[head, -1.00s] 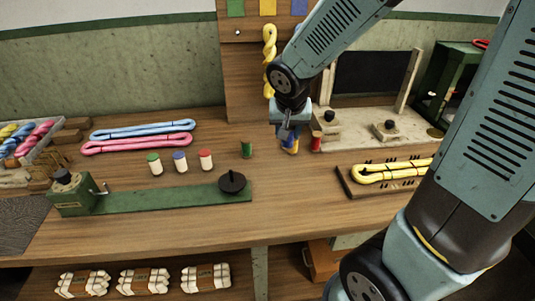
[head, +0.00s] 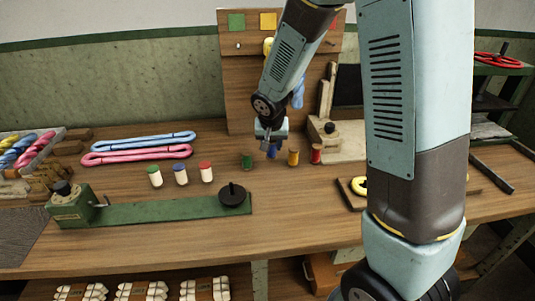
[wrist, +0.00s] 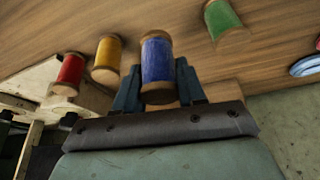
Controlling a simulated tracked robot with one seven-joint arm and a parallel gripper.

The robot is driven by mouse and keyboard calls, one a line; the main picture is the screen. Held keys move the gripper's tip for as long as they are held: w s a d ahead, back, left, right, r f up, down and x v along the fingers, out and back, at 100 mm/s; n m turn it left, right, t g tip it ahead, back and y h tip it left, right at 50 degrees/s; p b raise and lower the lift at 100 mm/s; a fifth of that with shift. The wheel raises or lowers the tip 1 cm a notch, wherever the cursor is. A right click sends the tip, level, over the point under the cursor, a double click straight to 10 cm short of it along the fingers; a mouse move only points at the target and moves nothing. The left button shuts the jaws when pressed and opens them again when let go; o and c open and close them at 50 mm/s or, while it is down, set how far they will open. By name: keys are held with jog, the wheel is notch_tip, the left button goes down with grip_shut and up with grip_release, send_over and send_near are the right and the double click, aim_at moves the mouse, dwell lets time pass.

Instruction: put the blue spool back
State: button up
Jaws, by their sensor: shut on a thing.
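My gripper (head: 271,142) is shut on the blue spool (head: 272,152), which also shows between the fingers in the wrist view (wrist: 157,62). The spool is roughly upright in the gap between the green spool (head: 247,161) on the left and the yellow spool (head: 293,157) on the right. The red spool (head: 316,153) stands right of the yellow one. The gripper partly hides the blue spool in the head view, and I cannot tell whether its base touches the table.
Three pale spools with coloured tops (head: 180,173) stand to the left. A green winder (head: 150,208) with a black disc lies in front. Pink and blue skeins (head: 138,148) lie at the back left. A wooden board (head: 235,95) stands behind the spools.

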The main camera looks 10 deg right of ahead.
jog(key=shift+w+a+f, duration=0.15)
jog(key=shift+w+f, duration=0.7)
jog(key=shift+f, duration=1.7)
jog(key=o, duration=1.1)
jog(key=shift+c, duration=0.2)
jog(key=shift+r, duration=0.1)
jog(key=v, duration=1.2)
